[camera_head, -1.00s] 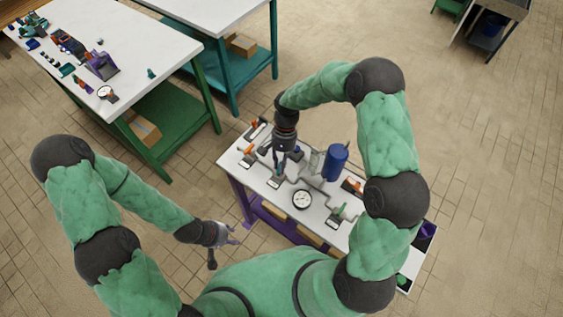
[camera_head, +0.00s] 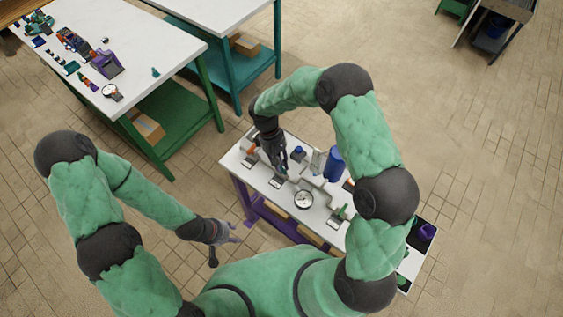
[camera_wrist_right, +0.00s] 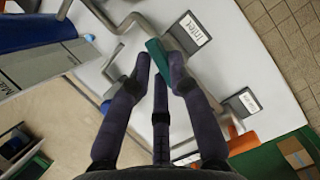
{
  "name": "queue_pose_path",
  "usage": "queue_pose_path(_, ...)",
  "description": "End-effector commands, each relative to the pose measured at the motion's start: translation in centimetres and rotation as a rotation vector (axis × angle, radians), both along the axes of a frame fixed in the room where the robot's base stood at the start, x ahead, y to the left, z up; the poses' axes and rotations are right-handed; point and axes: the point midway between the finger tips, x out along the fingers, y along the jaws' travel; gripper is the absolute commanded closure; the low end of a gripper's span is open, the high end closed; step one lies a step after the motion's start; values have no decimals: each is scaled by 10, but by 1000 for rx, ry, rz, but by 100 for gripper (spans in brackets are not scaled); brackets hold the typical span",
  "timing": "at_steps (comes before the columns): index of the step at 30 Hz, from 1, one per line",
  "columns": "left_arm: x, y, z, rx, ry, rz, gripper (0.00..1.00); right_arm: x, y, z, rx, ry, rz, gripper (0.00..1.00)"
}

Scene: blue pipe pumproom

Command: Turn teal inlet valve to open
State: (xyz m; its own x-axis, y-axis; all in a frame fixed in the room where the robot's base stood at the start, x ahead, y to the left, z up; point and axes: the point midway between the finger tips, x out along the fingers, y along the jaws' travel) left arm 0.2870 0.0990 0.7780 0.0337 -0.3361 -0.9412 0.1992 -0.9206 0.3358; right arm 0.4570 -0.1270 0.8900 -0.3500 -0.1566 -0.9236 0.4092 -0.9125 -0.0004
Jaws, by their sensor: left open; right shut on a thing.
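The teal inlet valve handle (camera_wrist_right: 158,56) shows in the right wrist view, beside a grey pipe and a sign reading "Inlet" (camera_wrist_right: 191,32). My right gripper (camera_wrist_right: 160,68) is shut on this handle, with fingers on both sides of it. In the head view my right gripper (camera_head: 283,171) reaches down to the left part of the white bench top (camera_head: 322,209) and mostly hides the handle. My left gripper (camera_head: 236,234) is open and empty, left of the bench over the floor.
A blue cylinder (camera_head: 334,163) and a round gauge (camera_head: 304,199) stand on the bench near my right gripper. An orange handle (camera_wrist_right: 243,143) and another sign (camera_wrist_right: 247,101) are close by. A green-legged table (camera_head: 160,55) with parts stands at the upper left.

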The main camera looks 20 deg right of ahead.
Motion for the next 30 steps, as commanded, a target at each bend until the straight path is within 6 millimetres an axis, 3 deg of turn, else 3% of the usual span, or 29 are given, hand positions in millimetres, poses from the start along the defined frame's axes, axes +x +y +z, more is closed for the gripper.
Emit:
queue_pose_path(12, 0, 0, 1, 0, 0, 0, 56, 0, 3, 0, 0, -1, 229, 100)
queue_pose_path(30, 0, 0, 1, 0, 0, 0, 56, 0, 3, 0, -1, 0, 277, 100)
